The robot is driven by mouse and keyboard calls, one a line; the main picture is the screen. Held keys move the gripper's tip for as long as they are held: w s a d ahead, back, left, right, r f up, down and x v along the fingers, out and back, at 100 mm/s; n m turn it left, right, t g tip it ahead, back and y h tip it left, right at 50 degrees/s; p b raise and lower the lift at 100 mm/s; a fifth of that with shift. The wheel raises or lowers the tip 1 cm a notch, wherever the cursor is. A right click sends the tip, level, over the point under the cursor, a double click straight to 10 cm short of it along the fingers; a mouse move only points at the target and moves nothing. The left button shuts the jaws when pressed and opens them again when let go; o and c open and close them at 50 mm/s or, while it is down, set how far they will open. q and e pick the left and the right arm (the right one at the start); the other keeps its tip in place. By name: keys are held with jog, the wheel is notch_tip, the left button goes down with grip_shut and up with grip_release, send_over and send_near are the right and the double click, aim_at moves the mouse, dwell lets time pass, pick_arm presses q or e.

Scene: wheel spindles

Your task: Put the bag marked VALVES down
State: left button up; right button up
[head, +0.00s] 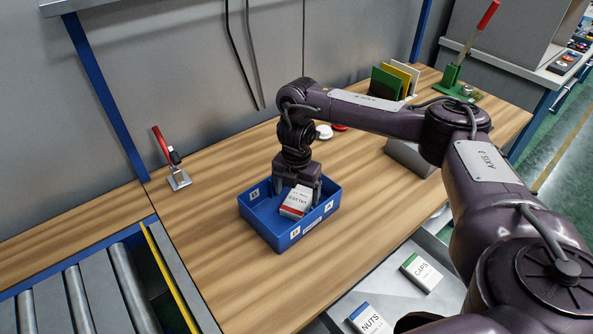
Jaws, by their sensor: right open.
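A white bag with a red stripe (296,201) lies in the blue bin (279,240), toward its right side. Its print is small and upside down in the head view, so I cannot read it surely as VALVES. My right gripper (297,190) points down into the bin over this bag. Its jaws are open, with one finger on each side of the bag. Whether a finger touches the bag is not clear. The bin stands on the wooden bench and has small lettered labels on its walls. My left gripper is not in view.
Bags marked CAPS (422,272) and NUTS (369,319) lie on a grey surface at the lower right. A red-handled clamp (177,178) stands behind the bin. A roller conveyor (78,298) is at lower left. Bare bench surrounds the bin.

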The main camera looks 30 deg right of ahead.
aim_at(296, 201)
notch_tip(296, 201, up, 10)
jog(key=p, duration=0.2)
jog(key=shift+f+p, duration=0.25)
jog(key=shift+p, duration=0.15)
